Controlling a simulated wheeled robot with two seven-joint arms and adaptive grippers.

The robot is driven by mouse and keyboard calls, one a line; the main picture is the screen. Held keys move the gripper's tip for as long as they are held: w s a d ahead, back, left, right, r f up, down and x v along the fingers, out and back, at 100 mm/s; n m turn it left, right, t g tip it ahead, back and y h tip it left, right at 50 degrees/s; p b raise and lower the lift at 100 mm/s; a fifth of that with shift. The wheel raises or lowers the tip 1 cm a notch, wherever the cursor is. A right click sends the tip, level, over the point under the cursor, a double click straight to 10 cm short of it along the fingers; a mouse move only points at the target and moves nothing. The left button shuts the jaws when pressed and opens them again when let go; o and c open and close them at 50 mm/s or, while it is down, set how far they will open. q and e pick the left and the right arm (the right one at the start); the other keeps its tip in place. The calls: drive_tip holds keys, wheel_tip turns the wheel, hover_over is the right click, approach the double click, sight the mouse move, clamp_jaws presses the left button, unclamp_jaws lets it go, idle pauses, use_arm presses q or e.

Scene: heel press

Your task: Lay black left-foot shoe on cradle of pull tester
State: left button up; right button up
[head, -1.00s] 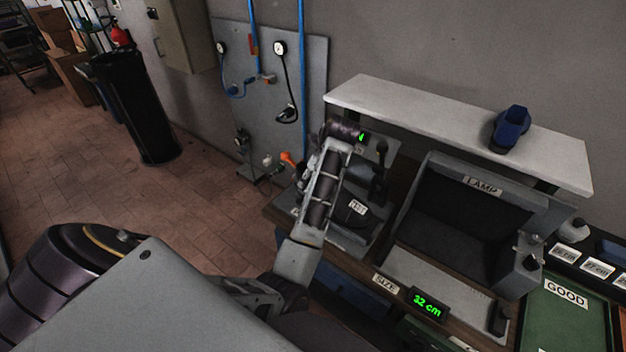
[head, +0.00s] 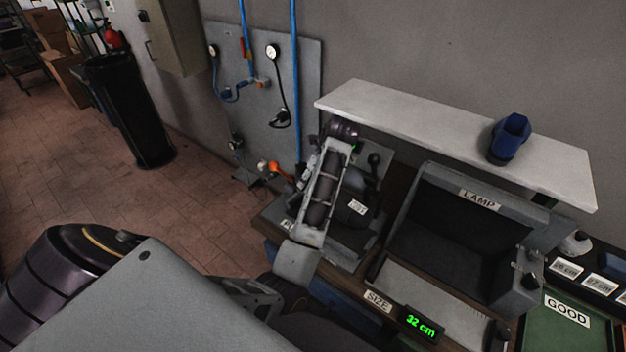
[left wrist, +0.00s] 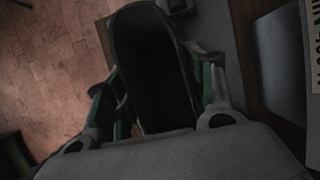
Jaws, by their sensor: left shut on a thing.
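My left gripper (head: 278,296) is at the bottom middle of the head view, in front of the bench's left end. It is shut on the black shoe (head: 318,334), which is partly cut off by the lower edge. In the left wrist view the shoe (left wrist: 152,65) sits dark between the two green-padded fingers, its opening facing the camera. The pull tester (head: 325,190), a grey frame with a dark cylinder, stands at the bench's left end, beyond the gripper. I cannot clearly make out its cradle. The shoe appears apart from the tester. My right gripper is out of view.
A lamp box (head: 455,235) and a size display (head: 421,325) reading 32 cm stand right of the tester. A blue shoe (head: 509,138) sits on the white shelf (head: 420,125). A green GOOD tray (head: 555,335) is at lower right. Floor at left is open.

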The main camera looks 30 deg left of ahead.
use_arm(q)
drive_tip(key=shift+f, duration=0.15)
drive_tip(key=shift+f, duration=4.3)
drive_tip(key=shift+f, duration=0.45)
drive_tip(key=o, duration=1.2)
drive_tip(key=shift+o, duration=0.4)
drive_tip(key=o, duration=0.4)
